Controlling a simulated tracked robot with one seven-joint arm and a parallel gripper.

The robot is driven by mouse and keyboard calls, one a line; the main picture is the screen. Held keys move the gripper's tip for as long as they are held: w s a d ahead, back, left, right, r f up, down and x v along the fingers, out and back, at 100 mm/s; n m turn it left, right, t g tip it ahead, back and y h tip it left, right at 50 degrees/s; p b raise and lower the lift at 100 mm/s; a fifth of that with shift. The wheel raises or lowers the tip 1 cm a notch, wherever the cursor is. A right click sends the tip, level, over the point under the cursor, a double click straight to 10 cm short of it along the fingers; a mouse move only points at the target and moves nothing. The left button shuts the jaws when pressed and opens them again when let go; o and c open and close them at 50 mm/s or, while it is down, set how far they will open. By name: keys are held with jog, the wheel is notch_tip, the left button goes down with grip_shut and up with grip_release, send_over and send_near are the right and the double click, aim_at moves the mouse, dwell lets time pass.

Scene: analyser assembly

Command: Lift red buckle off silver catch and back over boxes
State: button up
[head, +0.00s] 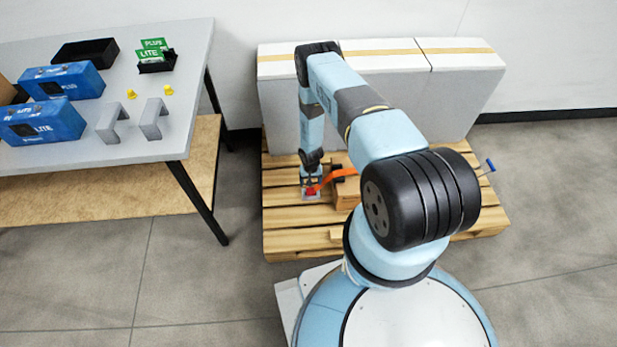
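The small red buckle (312,190) is low over the pallet, left of the brown wooden block. A grey-silver piece shows around it, which looks like the silver catch (306,196); whether the buckle is hooked on it is too small to tell. An orange strap (342,173) runs right from the buckle area toward the block. My gripper (312,183) points down directly at the red buckle, touching or very near it. Its fingers are too small and partly hidden to show their opening. Three white boxes (455,85) with tan tape bands stand behind my arm.
The boxes stand on a wooden pallet (285,240). The brown block (346,196) lies right of my gripper. A blue-handled rod (490,166) sticks out at the pallet's right. A grey table (185,95) with blue cases (42,122) and brackets stands left; floor separates it from the pallet.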

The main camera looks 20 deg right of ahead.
aim_at(311, 190)
jog(key=shift+f, duration=3.3)
jog(key=c, duration=1.1)
jog(key=shift+c, duration=0.4)
jog(key=shift+r, duration=0.1)
jog(key=shift+r, duration=1.55)
